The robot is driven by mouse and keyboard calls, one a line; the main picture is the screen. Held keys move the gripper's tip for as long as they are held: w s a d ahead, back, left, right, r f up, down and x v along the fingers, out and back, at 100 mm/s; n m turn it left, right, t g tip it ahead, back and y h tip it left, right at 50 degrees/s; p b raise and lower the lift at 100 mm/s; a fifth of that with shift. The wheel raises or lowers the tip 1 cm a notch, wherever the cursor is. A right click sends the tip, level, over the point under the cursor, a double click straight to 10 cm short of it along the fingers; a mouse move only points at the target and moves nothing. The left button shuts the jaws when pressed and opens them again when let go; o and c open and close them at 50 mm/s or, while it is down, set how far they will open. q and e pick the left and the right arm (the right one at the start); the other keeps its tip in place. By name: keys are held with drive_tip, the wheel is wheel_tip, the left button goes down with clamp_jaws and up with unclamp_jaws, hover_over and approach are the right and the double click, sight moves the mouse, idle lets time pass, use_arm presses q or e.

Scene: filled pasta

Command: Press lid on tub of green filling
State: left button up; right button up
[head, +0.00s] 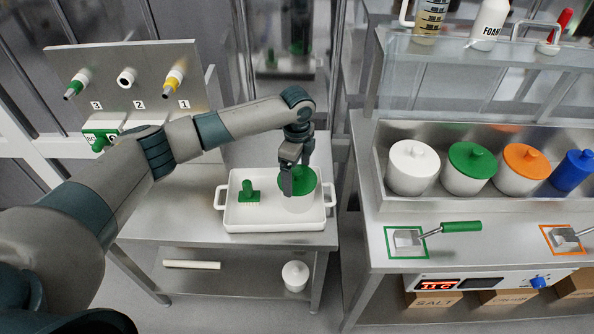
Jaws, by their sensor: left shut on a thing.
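A green lid (306,180) is at the top of a white tub (300,204) in the right half of a white tray (240,224). My left gripper (288,184) comes down from above and is shut on the lid. The gripper covers the lid's left part and its grip point. I cannot tell whether the lid is fully seated or just resting on the rim. The tub's contents are hidden. My right gripper is not in view.
A green-handled stamp or brush (248,194) stands in the tray's left half. The right counter holds white, green, orange and blue lidded tubs (414,168) in a steel trough. A nozzle panel (128,78) stands behind left.

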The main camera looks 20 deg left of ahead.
use_arm(q)
drive_tip(key=shift+p, duration=0.35)
idle(0.8)
idle(0.4)
drive_tip(key=o, duration=0.8)
drive_tip(key=shift+c, duration=0.2)
drive_tip(key=shift+r+p, duration=2.8)
drive_tip(key=shift+r, duration=0.7)
